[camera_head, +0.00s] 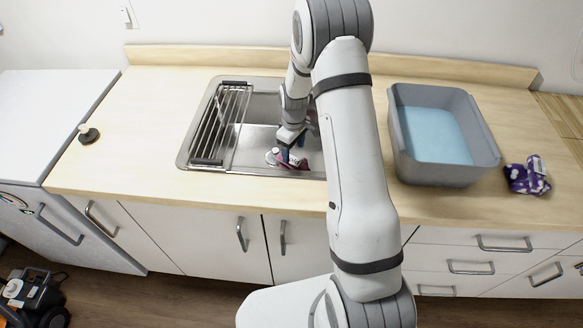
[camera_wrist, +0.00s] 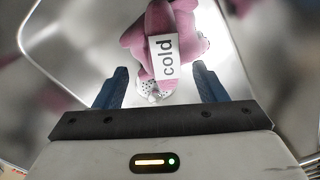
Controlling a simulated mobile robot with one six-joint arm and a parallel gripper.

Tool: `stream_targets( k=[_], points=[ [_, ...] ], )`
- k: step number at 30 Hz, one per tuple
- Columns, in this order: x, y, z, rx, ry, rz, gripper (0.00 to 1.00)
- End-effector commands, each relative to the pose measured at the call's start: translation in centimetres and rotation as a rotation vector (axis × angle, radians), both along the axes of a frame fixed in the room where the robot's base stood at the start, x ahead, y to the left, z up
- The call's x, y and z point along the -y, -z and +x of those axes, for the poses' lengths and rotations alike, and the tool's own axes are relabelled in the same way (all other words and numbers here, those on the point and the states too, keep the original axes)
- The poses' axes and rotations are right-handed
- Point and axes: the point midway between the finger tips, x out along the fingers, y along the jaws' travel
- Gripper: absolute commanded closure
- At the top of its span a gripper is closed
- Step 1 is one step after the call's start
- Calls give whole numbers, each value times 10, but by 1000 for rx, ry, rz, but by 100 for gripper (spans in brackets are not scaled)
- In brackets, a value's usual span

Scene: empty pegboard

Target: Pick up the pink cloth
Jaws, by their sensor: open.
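The pink cloth (camera_wrist: 187,46) lies crumpled in the metal sink (camera_head: 258,140). It carries a white label reading "cold". In the head view the cloth (camera_head: 294,164) shows as a small pink patch near the sink's front edge, partly hidden by my arm. My gripper (camera_wrist: 158,88) is open, with its two blue fingers apart. In the wrist view the cloth lies just beyond and between the fingertips; I cannot tell whether they touch it. In the head view my gripper (camera_head: 290,154) is down in the sink beside the cloth.
A drying rack (camera_head: 222,122) covers the sink's left part. A drain (camera_wrist: 152,90) shows near the cloth. A grey tub (camera_head: 443,174) with blue inside stands right of the sink, beside a purple packet (camera_head: 527,176). A black stopper-like item (camera_head: 88,134) stands on the left counter.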

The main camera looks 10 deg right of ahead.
Motion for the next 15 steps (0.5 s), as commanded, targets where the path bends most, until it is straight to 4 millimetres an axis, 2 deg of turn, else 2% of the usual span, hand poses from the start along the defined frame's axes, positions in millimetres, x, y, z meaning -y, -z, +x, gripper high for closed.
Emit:
stream_targets(
  k=[15],
  points=[
    [-3, 55, -5, 0, 0, 0, 35]
  ],
)
